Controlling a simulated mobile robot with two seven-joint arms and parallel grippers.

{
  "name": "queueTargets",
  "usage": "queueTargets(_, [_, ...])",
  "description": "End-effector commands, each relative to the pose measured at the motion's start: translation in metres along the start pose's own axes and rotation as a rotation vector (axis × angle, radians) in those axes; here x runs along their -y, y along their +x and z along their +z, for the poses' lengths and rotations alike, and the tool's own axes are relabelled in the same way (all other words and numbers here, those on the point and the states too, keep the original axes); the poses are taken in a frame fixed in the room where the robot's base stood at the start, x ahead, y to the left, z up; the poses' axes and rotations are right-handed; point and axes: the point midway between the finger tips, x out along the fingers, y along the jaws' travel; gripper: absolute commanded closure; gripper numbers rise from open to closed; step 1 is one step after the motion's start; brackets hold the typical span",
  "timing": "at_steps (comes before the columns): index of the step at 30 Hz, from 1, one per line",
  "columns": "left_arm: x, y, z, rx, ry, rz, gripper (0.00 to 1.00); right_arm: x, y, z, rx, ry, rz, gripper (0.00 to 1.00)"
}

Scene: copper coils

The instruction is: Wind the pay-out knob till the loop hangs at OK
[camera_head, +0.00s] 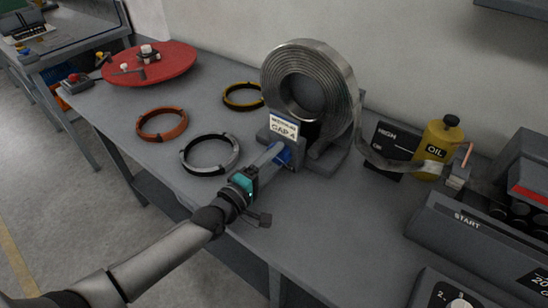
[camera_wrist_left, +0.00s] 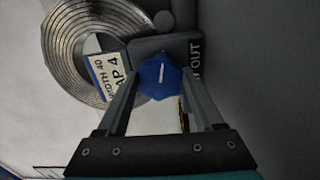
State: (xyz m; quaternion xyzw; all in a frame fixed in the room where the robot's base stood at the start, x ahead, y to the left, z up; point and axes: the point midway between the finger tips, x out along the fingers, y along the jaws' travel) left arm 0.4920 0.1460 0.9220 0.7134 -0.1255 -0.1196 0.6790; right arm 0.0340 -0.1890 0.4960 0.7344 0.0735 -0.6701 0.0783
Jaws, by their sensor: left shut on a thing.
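The blue pay-out knob (camera_wrist_left: 160,79) has a white pointer line and sits on the front of the coil stand, beside lettering of which "OUT" is readable. My left gripper (camera_head: 279,155) is shut on the knob (camera_head: 285,155), with one finger on each side of it. The grey coil (camera_head: 346,81) stands upright above. Its strip forms a loop (camera_head: 374,157) that sags to the right in front of the black HIGH/OK board (camera_head: 397,136). The board's lower part is hidden by the strip, so the exact loop level is hard to read. My right gripper is not in view.
A "GAP 4" card (camera_head: 284,127) is on the stand. The strip runs right to a machine marked START (camera_head: 470,221). A yellow oil can (camera_head: 437,150) stands behind it. Orange (camera_head: 162,124), grey (camera_head: 209,154) and yellow (camera_head: 242,96) rings and a red disc (camera_head: 150,65) lie left.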

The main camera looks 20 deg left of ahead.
Motion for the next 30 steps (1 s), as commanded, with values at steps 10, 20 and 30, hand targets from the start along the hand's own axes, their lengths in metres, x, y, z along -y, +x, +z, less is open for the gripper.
queueTargets(10, [0.0007, -0.0001, -0.0001, 0.000, 0.098, -0.001, 0.87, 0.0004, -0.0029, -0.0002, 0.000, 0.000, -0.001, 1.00])
queueTargets(20, [0.0009, -0.0001, -0.0001, 0.000, 0.106, -0.001, 0.87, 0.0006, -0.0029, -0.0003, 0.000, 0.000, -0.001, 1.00])
queueTargets(30, [0.0008, -0.0001, -0.0001, 0.000, 0.104, 0.000, 0.07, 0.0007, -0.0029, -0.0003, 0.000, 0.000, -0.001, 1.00])
